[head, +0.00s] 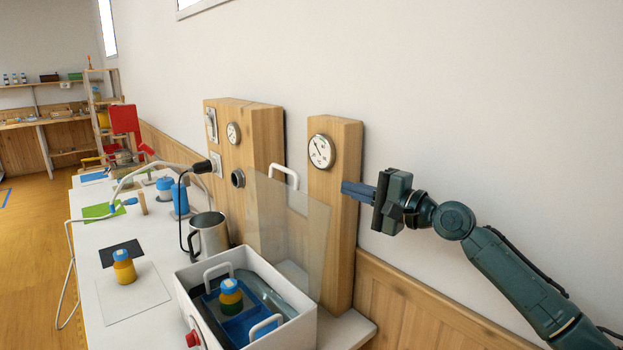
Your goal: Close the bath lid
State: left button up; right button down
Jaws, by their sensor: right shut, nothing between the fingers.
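The white bath (305,333) stands at the front of the bench, open at the top. Its clear lid (296,235) stands up, tilted a little, at the bath's back right side, with a white handle (293,172) near its top edge. Inside the bath, a jar with a blue cap (230,296) sits in a blue rack (240,327) that has white handles. My right gripper (348,190) is shut and empty, to the right of the lid handle and in front of the right wooden panel, apart from the lid. My left gripper is out of view.
Wooden panels with gauges (321,151) stand behind the bath. A metal mug (209,236) is at its left, beside a cable. Blue containers (180,201) and a green mat (103,211) lie farther back.

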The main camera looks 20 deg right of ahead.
pick_arm(q)
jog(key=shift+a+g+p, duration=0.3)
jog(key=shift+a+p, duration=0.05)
jog(key=shift+p, duration=0.6)
pick_arm(e)
jog(key=x, duration=1)
jog(key=shift+w, duration=0.25)
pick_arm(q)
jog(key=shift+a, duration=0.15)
pick_arm(e)
jog(key=shift+s+a+f, duration=0.1)
